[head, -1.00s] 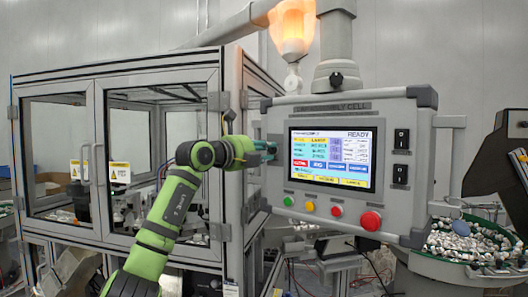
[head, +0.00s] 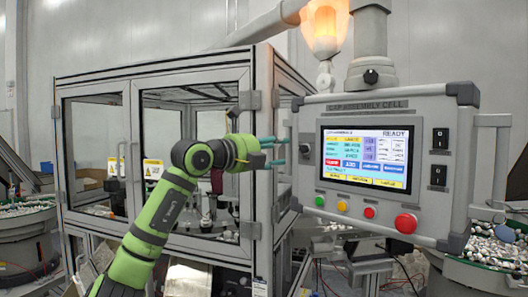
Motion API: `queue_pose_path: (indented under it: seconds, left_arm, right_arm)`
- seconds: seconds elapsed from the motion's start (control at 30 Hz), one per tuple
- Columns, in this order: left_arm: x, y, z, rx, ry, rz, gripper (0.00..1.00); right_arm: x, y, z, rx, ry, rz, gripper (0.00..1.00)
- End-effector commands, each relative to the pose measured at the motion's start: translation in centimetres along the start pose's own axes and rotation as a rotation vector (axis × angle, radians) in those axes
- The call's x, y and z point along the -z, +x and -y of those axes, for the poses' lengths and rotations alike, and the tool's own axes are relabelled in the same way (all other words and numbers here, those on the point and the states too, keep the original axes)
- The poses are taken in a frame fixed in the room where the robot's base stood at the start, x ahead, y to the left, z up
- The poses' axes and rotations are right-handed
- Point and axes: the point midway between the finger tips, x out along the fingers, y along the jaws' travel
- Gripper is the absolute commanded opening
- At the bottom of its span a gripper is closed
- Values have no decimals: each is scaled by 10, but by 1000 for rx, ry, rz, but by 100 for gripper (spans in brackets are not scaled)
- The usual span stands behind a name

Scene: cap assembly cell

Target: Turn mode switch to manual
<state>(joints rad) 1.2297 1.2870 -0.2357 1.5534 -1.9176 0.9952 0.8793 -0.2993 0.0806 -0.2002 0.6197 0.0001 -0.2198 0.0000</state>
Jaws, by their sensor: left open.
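The control panel (head: 312,190) hangs on a post and carries a lit touchscreen reading READY (head: 366,155). My right gripper is not in view.
Below the screen are a green button (head: 319,201), a yellow one (head: 342,206), a red one (head: 369,212) and a larger red button (head: 406,223). The glass-doored machine enclosure (head: 160,75) stands behind my left arm. A parts bowl (head: 495,246) is at right.

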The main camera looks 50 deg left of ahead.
Motion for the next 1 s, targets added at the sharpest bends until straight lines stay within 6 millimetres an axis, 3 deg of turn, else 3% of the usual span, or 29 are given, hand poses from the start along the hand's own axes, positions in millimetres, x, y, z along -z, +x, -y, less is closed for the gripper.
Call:
queue_pose_path:
  seconds: [0.1,0.3,1.0]
  left_arm:
    - [1,-20,-3,-8,3,-1,48]
    - [0,-34,-2,-4,-1,1,48]
    - [0,-39,0,1,-2,0,48]
  right_arm:
    - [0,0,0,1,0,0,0]
    - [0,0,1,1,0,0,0]
    - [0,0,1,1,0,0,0]
